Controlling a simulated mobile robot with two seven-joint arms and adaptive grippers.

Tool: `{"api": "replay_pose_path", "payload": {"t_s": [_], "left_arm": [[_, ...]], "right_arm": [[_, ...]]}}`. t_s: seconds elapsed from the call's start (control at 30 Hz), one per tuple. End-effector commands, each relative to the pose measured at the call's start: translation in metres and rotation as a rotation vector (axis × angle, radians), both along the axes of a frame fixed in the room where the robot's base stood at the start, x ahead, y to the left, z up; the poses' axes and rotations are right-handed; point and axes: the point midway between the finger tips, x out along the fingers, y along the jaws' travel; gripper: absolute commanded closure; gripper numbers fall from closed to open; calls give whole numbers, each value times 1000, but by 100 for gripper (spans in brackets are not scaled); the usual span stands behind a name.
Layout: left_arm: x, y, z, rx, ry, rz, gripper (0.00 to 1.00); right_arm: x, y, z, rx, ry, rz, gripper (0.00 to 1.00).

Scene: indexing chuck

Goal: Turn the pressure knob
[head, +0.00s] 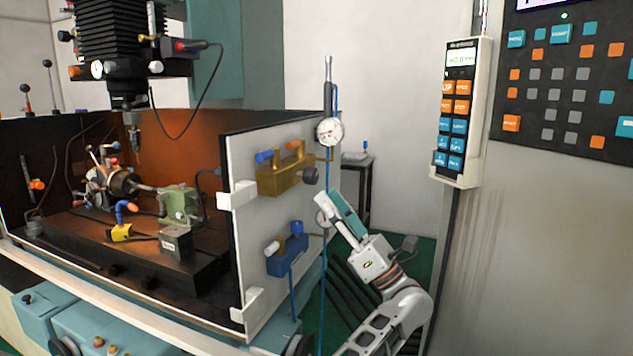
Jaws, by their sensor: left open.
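A dark round knob (310,176) sticks out from the right end of an amber block (278,178) on the outer side of the white enclosure panel. I take it for the pressure knob, but no label is readable. A round white dial gauge (329,131) stands above it on a vertical pipe. My left gripper (331,199) is open, a little below and to the right of the dark knob, seemingly apart from it. Its fingers point up and to the left, in front of the pipe. Nothing shows clearly between them. My right gripper is not in view.
A blue unit (287,250) with hoses sits lower on the panel (245,235). A handheld pendant (459,115) and a button panel (570,85) are at the right. A small dark stand (358,180) is behind. Machine fixtures fill the enclosure at left.

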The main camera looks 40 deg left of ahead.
Motion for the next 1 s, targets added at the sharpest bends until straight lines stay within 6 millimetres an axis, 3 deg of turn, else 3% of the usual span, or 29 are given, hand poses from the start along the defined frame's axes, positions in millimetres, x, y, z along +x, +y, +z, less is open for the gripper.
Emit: {"api": "replay_pose_path", "payload": {"t_s": [0.2,0.4,0.87,1.0], "left_arm": [[-2,23,30,5,-9,2,57],[-1,43,47,5,-5,2,57],[0,53,52,4,1,0,57],[0,52,52,4,1,0,94]], "right_arm": [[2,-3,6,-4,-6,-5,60],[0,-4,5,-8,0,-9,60],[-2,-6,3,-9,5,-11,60],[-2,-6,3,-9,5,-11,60]]}}
